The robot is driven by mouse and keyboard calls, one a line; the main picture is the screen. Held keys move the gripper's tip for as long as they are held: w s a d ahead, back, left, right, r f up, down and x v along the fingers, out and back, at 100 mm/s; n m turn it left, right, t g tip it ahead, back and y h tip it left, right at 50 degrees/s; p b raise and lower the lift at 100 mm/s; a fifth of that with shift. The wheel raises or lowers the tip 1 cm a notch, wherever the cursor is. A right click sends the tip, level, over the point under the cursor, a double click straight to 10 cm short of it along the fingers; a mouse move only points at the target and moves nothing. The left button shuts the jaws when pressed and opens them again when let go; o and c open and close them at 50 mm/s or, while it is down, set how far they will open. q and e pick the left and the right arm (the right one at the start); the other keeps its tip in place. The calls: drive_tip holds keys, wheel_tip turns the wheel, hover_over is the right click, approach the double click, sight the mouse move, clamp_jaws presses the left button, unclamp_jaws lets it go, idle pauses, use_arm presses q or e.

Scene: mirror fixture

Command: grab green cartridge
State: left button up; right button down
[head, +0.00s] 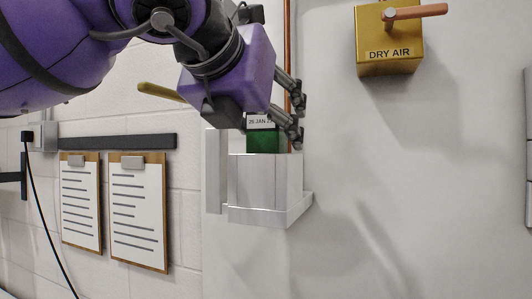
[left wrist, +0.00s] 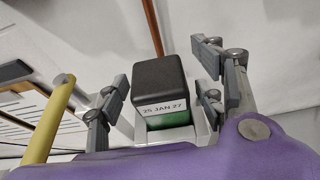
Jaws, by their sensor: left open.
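The green cartridge (head: 264,141) stands upright in a pale wall-mounted holder (head: 265,185). It has a white date label, and its lower part is hidden in the holder. In the left wrist view the cartridge (left wrist: 168,118) shows a black cap and a label reading 25 JAN 27. My left gripper (head: 297,112) is open above the holder, by the top of the cartridge. In the left wrist view the fingers of the left gripper (left wrist: 167,78) lie on either side of the cap, with gaps showing. My right gripper is not in view.
A yellow box marked DRY AIR (head: 388,45) with a copper-coloured handle is on the wall at upper right. A yellow bar (head: 160,92) sticks out left of my gripper. Two clipboards (head: 138,215) hang at left.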

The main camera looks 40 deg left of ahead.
use_arm(q)
clamp_jaws()
idle(0.4)
drive_tip(key=shift+r, duration=0.1)
